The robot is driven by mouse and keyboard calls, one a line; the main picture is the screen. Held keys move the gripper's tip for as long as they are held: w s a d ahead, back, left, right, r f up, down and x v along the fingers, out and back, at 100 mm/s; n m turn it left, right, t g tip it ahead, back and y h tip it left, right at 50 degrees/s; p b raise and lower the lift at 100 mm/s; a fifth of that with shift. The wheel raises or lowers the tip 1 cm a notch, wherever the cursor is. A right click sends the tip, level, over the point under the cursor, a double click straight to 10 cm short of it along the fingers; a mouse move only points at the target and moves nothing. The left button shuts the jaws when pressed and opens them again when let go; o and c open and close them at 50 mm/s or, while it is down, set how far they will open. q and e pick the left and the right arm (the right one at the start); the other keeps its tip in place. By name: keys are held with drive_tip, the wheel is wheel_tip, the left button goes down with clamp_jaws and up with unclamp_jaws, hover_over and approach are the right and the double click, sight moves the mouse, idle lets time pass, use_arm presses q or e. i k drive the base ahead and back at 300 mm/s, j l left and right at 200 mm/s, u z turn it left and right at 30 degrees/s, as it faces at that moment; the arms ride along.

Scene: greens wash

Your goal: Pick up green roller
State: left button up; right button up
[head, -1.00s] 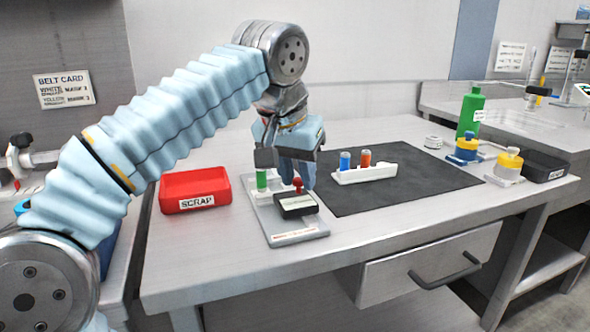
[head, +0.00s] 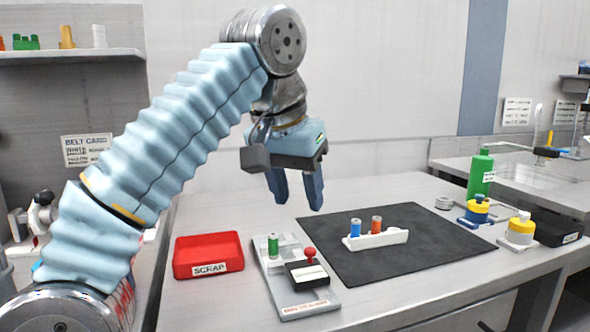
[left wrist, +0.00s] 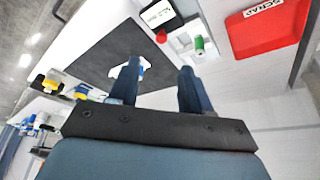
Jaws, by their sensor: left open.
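The green roller (head: 273,246) stands upright on a light grey plate (head: 268,268), on its left side. In the left wrist view the green roller (left wrist: 199,44) shows beyond the fingertips, near the plate's black and red part. My left gripper (head: 295,208) is open and empty, pointing down, above the table and behind the roller, clear of it. In the left wrist view my left gripper's fingers (left wrist: 158,66) are spread with nothing between them. My right gripper is not in view.
A red SCRAP tray (head: 208,256) is left of the plate. A black stamp with red knob (head: 309,271) sits on the plate's right. A white rack (head: 376,239) with blue and orange rollers lies on the dark mat (head: 440,240). Bottles stand at right.

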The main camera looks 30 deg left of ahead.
sight(272, 237)
drive_tip(key=k+l, duration=0.85)
